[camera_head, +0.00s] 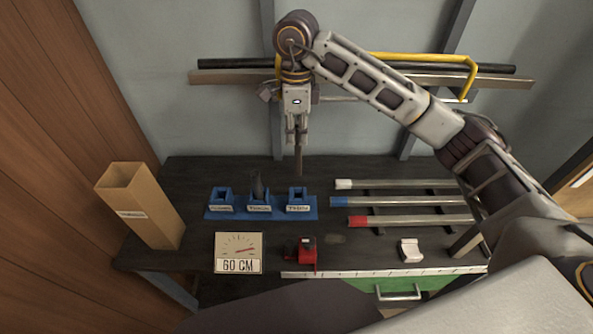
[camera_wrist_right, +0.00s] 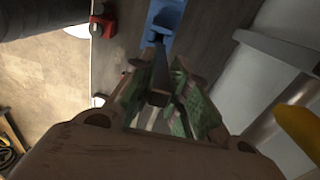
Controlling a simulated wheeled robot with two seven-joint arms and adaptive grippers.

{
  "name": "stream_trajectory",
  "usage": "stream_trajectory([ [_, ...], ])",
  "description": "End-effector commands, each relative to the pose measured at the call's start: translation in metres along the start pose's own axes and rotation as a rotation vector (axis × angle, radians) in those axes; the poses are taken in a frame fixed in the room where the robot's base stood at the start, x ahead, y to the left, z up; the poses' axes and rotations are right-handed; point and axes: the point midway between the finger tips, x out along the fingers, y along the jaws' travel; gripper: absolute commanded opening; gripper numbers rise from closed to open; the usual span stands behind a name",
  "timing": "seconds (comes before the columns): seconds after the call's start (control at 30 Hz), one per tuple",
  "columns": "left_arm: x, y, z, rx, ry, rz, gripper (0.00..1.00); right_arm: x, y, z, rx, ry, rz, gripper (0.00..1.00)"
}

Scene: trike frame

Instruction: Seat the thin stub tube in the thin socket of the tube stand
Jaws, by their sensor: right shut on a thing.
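My right gripper (camera_head: 298,138) is shut on a dark thin stub tube (camera_head: 299,162), which hangs upright below the fingers. In the right wrist view the tube (camera_wrist_right: 160,75) sits between the green-padded fingers (camera_wrist_right: 165,100). The blue tube stand (camera_head: 240,214) is on the dark bench, with three labelled sockets; the labels are too small to read surely. In the picture the tube's lower end is just above the right socket (camera_head: 298,194), apart from it; depth is hard to tell. A dark piece (camera_head: 258,186) stands in the middle socket. My left gripper is not in view.
Tubes with white, blue and red ends (camera_head: 358,221) lie on a rack at right. A 60 CM gauge card (camera_head: 239,253), a red device (camera_head: 305,253), a white block (camera_head: 410,250) and a ruler strip (camera_head: 390,272) are in front. A tall cardboard box (camera_head: 145,212) stands at left.

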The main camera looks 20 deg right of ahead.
Motion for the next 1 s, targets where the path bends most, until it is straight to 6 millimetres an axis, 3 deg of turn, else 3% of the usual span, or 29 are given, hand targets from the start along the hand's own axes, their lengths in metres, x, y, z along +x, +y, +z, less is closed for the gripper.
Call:
stream_trajectory([
  [0.7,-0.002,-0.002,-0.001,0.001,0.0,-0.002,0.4,0.084,0.001,0.0,0.0,0.0,0.002,0.0],
  [1.0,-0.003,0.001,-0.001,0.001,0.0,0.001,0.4,0.094,0.0,0.0,0.001,0.0,0.0,0.0],
])
